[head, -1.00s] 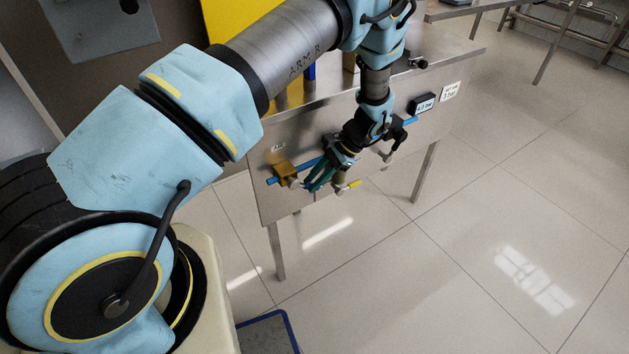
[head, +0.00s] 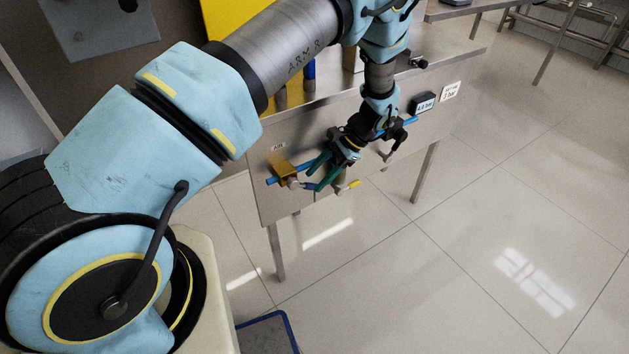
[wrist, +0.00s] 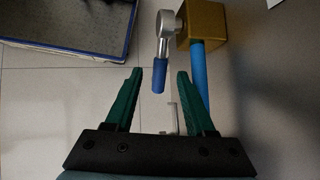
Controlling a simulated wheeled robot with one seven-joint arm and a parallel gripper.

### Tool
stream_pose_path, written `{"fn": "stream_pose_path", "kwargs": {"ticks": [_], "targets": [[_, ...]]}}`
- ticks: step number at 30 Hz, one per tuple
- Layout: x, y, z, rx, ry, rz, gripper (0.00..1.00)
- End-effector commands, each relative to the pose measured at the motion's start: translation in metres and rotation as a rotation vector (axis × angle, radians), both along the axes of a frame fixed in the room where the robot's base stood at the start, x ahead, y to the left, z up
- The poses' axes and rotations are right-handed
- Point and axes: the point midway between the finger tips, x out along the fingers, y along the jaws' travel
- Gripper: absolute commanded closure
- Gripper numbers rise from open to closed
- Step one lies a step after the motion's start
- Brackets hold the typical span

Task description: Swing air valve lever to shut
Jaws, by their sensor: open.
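The air valve's brass body (head: 282,169) sits on the blue pipe at the left of the steel panel, under a small label. It shows at the top of the wrist view (wrist: 203,25). Its lever, a silver arm with a blue grip (wrist: 159,78), points down toward my gripper in the wrist view. In the head view the grip lies near my fingers. My gripper (wrist: 160,72) has green fingers spread open. The blue grip's end appears between the fingertips, with clear gaps on both sides. Contact is not visible, and the depth between them is hard to tell.
A yellow-tipped handle (head: 350,185) is close to the right of my fingers. A black lever (head: 396,148) and a pressure display (head: 423,103) are further right on the panel. A blue-rimmed tray (wrist: 128,35) lies on the floor. The floor before the panel is clear.

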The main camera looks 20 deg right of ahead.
Motion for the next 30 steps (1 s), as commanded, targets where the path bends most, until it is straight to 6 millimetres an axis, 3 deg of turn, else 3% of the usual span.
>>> {"fn": "stream_pose_path", "kwargs": {"ticks": [12, 25, 30], "targets": [[-0.006, -0.049, 0.057, -0.003, 0.0, -0.002, 0.45], [-0.007, -0.056, 0.069, 0.0, 0.001, -0.001, 0.45], [-0.008, -0.056, 0.072, -0.018, -0.038, 0.046, 0.63]]}}
